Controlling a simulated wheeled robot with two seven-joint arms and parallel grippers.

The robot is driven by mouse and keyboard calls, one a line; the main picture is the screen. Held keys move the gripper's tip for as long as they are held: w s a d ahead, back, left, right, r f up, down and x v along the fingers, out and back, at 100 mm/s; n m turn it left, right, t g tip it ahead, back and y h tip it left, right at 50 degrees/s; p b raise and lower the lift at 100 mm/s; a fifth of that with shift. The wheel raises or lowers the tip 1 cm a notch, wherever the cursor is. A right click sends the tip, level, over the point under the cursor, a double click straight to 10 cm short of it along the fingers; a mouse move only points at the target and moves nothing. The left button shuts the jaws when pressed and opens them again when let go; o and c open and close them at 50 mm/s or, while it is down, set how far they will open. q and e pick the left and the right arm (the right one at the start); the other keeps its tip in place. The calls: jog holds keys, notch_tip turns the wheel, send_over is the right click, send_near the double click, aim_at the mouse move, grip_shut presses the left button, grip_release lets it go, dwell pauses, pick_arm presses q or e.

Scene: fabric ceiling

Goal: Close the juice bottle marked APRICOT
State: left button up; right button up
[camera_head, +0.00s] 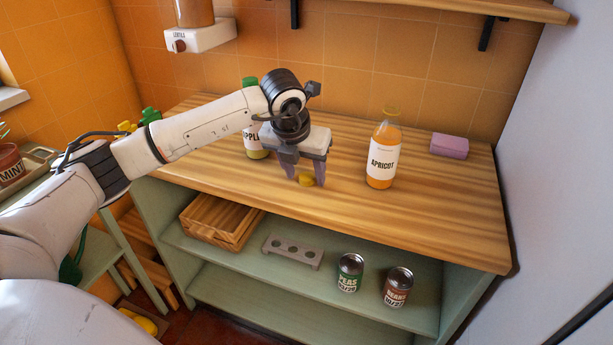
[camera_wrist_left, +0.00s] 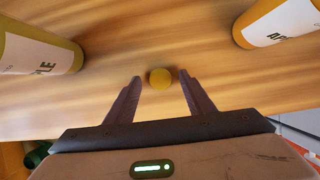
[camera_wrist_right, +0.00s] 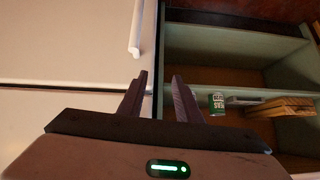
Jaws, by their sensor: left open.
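The juice bottle marked APRICOT (camera_head: 382,160) stands upright on the wooden counter, orange inside, with a yellowish neck. I cannot tell for certain whether its mouth is bare. It shows partly at the upper right of the left wrist view (camera_wrist_left: 280,24). A small round yellow cap (camera_wrist_left: 160,78) lies on the counter to the left of that bottle. My left gripper (camera_head: 306,181) points down, open, with its fingertips on either side of the cap, which is not gripped. My right gripper (camera_wrist_right: 158,77) shows only in its wrist view, open and empty, away from the counter top.
The APPLE bottle (camera_head: 256,148) stands left of my left gripper, partly hidden by it. A purple block (camera_head: 449,146) lies at the back right. Below are a wooden crate (camera_head: 208,222), a holed rack (camera_head: 292,251), a PEAS can (camera_head: 349,273) and a BEANS can (camera_head: 397,287).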

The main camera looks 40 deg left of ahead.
aim_at(305, 179)
pick_arm(q)
jog(key=shift+c, duration=0.5)
jog(key=c, duration=1)
jog(key=shift+r, duration=0.1)
notch_tip(305, 179, up, 10)
jog(key=shift+b, duration=0.4)
